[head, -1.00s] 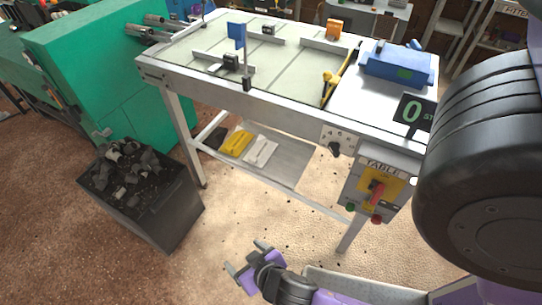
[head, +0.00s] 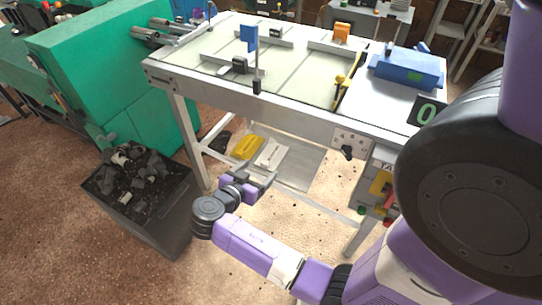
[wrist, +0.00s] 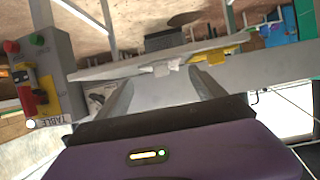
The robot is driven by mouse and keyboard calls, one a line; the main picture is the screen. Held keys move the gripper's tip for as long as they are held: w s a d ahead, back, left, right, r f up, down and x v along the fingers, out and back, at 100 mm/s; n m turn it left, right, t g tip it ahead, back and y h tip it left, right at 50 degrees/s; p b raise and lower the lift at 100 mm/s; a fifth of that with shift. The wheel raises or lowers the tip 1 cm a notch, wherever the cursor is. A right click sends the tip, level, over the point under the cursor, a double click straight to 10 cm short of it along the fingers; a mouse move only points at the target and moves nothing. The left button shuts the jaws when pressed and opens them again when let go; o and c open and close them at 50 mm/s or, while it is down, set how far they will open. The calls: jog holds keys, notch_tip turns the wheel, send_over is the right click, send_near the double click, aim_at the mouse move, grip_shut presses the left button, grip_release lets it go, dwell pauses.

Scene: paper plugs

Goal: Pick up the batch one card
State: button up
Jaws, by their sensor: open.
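I cannot make out a card marked batch one in either view. My gripper (head: 262,181) is in front of the table, below the tabletop's front edge and near the lower shelf. In the wrist view its two fingers (wrist: 163,92) are spread apart, with nothing between them.
The white-framed table (head: 300,118) has a lower shelf holding a yellow item (head: 247,147) and a white item (head: 271,154). A dark bin of scraps (head: 140,195) stands left, before a green machine (head: 105,75). A control box (head: 380,185) hangs at the table's right front.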

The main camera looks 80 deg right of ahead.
aim_at(264, 163)
jog(key=x, duration=0.1)
jog(key=p+x, duration=0.1)
jog(key=x, duration=0.1)
jog(key=shift+d+r, duration=0.15)
jog(key=shift+d, duration=0.3)
jog(key=shift+s+d+f, duration=0.1)
jog(key=shift+d+f, duration=0.2)
jog(key=shift+d, duration=0.15)
jog(key=c, duration=1.1)
jog(key=shift+r, duration=0.1)
